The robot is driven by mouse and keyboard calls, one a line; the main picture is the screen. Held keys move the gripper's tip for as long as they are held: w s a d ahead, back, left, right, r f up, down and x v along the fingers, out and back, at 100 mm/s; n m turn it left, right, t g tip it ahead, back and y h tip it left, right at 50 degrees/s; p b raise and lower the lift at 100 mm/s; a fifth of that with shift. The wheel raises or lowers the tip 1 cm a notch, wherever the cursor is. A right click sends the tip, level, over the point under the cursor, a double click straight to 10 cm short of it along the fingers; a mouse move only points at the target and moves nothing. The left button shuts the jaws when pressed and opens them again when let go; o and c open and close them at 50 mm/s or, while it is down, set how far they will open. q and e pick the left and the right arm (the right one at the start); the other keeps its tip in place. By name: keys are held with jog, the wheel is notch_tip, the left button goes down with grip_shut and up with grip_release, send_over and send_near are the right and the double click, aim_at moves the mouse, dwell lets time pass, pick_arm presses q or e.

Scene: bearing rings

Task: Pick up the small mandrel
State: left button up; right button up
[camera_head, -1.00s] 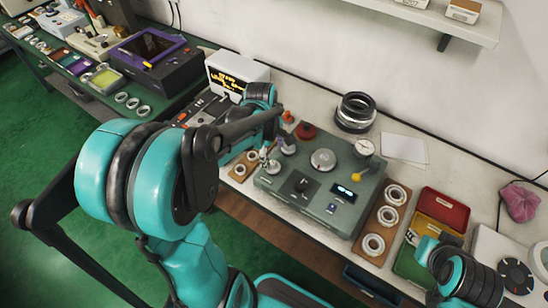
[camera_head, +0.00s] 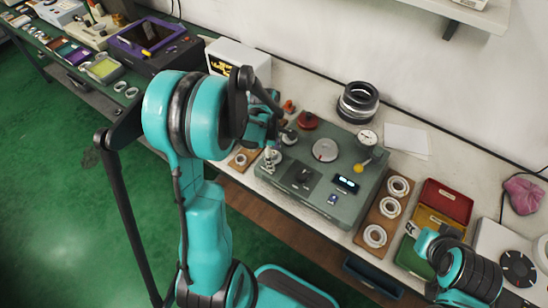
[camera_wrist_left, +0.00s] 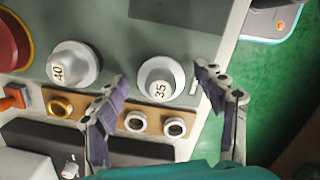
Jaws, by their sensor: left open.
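The small mandrel (camera_wrist_left: 160,82), a silver knob-shaped piece marked 35, stands on the grey-green tester (camera_wrist_left: 200,22) near its edge. A larger silver mandrel (camera_wrist_left: 75,64) marked 40 stands to its left. My left gripper (camera_wrist_left: 162,78) is open, with one finger on each side of the 35 mandrel in the left wrist view. I see no clear contact, and the height gap is hard to judge. In the head view, the left gripper (camera_head: 270,148) is at the tester's left end and is partly hidden by my arm.
A wooden strip (camera_wrist_left: 152,113) with several rings lies beside the tester. A ring tray (camera_head: 362,217) and an open box (camera_head: 445,200) stand to the right.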

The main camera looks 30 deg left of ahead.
aim_at(275, 153)
pick_arm(q)
jog(key=shift+r, duration=0.1)
jog(key=c, duration=1.6)
jog(key=shift+o, duration=0.2)
notch_tip(275, 153, up, 5)
jog(key=shift+f+p, duration=0.1)
jog(key=shift+p, duration=0.95)
jog(key=d+r+p, duration=0.3)
jog(key=d+r, duration=0.3)
jog(key=d, duration=0.6)
notch_tip(275, 153, up, 7)
jog(key=p, duration=0.5)
jog(key=shift+a, duration=0.2)
jog(key=shift+w+d, duration=0.1)
jog(key=shift+w, duration=0.05)
